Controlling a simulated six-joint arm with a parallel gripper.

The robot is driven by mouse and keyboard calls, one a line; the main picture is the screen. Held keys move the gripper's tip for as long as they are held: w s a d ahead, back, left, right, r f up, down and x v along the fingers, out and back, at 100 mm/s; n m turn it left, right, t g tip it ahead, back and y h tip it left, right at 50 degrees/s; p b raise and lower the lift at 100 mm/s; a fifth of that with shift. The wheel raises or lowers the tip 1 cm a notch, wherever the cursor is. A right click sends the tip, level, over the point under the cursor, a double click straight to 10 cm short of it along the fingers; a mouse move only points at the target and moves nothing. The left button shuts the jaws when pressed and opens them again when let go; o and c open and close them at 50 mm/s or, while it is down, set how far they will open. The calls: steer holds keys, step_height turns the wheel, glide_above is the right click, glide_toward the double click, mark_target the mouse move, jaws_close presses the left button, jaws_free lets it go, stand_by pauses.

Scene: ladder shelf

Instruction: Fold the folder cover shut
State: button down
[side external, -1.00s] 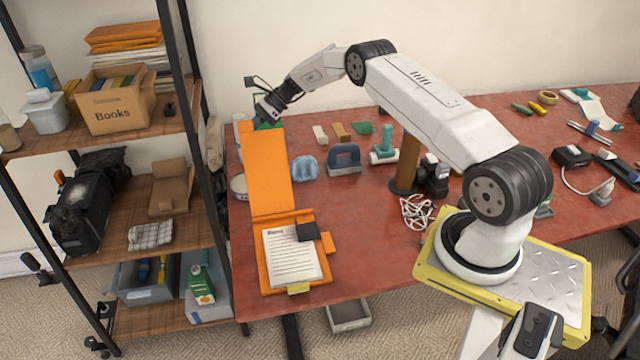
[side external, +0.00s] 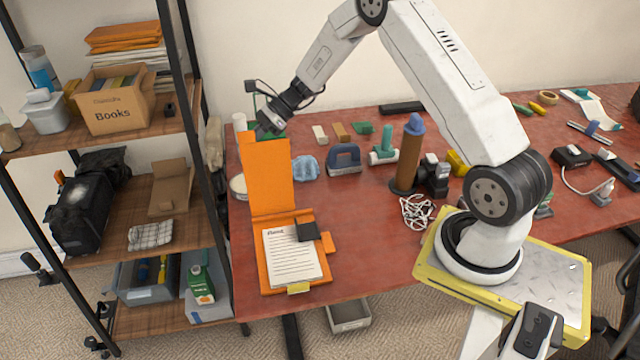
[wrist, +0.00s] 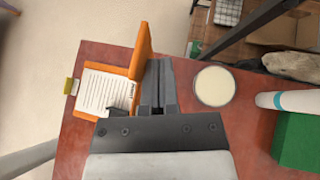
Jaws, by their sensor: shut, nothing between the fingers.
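The orange folder (side external: 327,270) lies open near the table's front left edge. A lined white sheet (side external: 291,255) and a small dark square (side external: 308,231) lie on its inside. Its orange cover (side external: 269,178) extends from the hinge toward the back in the side view. In the wrist view the cover (wrist: 140,52) stands raised from the folder, seen nearly edge-on. My gripper (side external: 268,124) is shut and empty at the cover's far end, on its back side. The shut fingers (wrist: 158,68) show beside the cover in the wrist view; whether they touch it I cannot tell.
A round pale-topped container (wrist: 214,86) stands close to my gripper. A green box (wrist: 297,143) and a white cylinder (wrist: 285,100) are nearby. A blue hole punch (side external: 344,159) and other items stand right of the cover. The shelf (side external: 160,225) stands left of the table.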

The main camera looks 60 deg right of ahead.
steer(key=s+a, duration=0.1)
steer(key=s+a+f, duration=0.1)
steer(key=s, duration=0.1)
steer(key=shift+a+f, duration=0.15)
steer(key=shift+a, duration=0.25)
steer(key=shift+w+r, duration=0.1)
steer(key=shift+r, duration=0.1)
steer(key=shift+r, duration=0.35)
steer(key=shift+r, duration=0.2)
step_height(320, 180, up, 7)
stand_by(0.6)
steer(key=shift+f, duration=0.15)
